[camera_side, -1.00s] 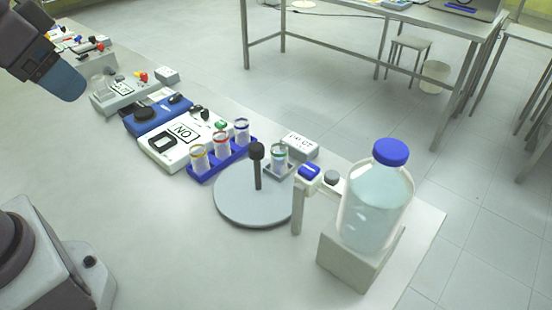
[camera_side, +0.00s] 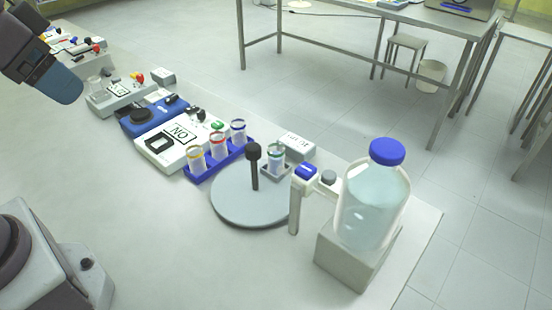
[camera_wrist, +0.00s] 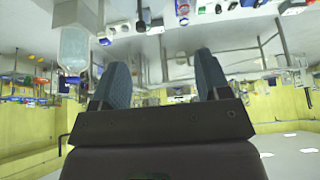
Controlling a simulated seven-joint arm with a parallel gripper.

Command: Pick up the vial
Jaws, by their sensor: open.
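Three clear vials with pale labels stand upright in a blue rack in the side view: one yellow-ringed (camera_side: 196,160), one red-ringed (camera_side: 217,150) and one blue-ringed (camera_side: 238,135). A green-ringed vial (camera_side: 277,158) stands apart in a small grey holder to the right. Which one is the task's vial I cannot tell. My gripper (camera_side: 64,84) hangs at the upper left of the side view, far from all the vials. In the wrist view my gripper (camera_wrist: 160,72) has its two blue fingers wide apart with nothing between them.
A round grey plate (camera_side: 236,206) with a dark post stands before the vials. A blue-capped bottle (camera_side: 372,205) sits on a grey block at right. A white device (camera_side: 176,148) and a blue device (camera_side: 150,116) lie left of the blue rack (camera_side: 207,174). The left bench front is clear.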

